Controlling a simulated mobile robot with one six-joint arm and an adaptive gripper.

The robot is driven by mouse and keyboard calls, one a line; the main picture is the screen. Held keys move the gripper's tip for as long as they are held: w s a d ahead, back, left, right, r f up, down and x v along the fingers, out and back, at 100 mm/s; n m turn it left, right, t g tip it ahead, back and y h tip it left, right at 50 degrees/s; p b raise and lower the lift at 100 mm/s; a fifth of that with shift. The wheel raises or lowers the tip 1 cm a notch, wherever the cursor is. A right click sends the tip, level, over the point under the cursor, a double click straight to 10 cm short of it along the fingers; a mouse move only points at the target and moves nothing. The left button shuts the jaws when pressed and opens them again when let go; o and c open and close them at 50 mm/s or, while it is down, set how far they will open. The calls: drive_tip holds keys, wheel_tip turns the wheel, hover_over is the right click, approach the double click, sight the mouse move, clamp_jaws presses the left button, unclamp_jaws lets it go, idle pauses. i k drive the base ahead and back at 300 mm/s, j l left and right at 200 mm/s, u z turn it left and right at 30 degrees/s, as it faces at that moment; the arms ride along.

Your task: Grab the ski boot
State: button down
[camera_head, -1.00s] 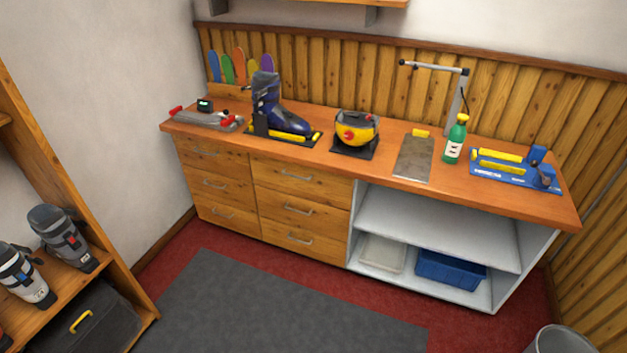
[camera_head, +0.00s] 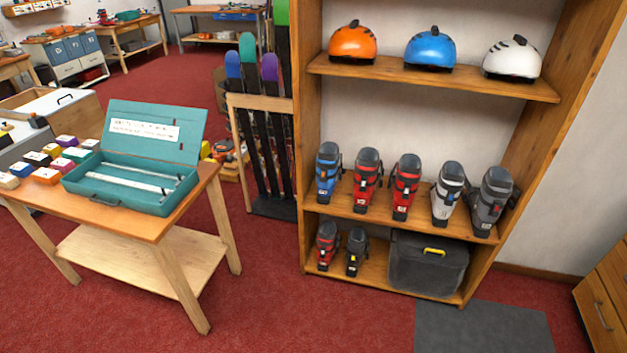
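Several ski boots stand upright on a wooden shelf unit. On the middle shelf are a blue boot (camera_head: 327,173), two red boots (camera_head: 367,180) (camera_head: 405,187), a white-grey boot (camera_head: 448,194) and a dark grey boot (camera_head: 491,202). On the bottom shelf are a smaller red boot (camera_head: 327,245) and a small black boot (camera_head: 356,251). The frames do not show which boot is meant. My gripper is not in view.
Helmets, including an orange one (camera_head: 352,43), sit on the top shelf. A dark case (camera_head: 428,263) stands on the bottom shelf. A wooden table (camera_head: 150,222) with an open teal toolbox (camera_head: 130,192) is at left. Red carpet (camera_head: 340,320) before the shelves is clear.

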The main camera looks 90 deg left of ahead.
sight(409, 171)
drive_tip(key=u, duration=2.2)
drive_tip(key=i+u, duration=0.15)
drive_tip(key=i+j, duration=0.2)
drive_tip(key=i, duration=0.3)
drive_tip(key=i+j, duration=0.25)
drive_tip(key=i, duration=0.3)
drive_tip(key=i+j, duration=0.2)
drive_tip(key=i, duration=0.3)
drive_tip(key=i+j, duration=0.25)
drive_tip(key=i, duration=0.25)
drive_tip(key=i+j, duration=0.2)
drive_tip(key=i, duration=0.3)
drive_tip(key=i+j, duration=0.25)
drive_tip(key=i, duration=0.3)
drive_tip(key=l+z, duration=0.05)
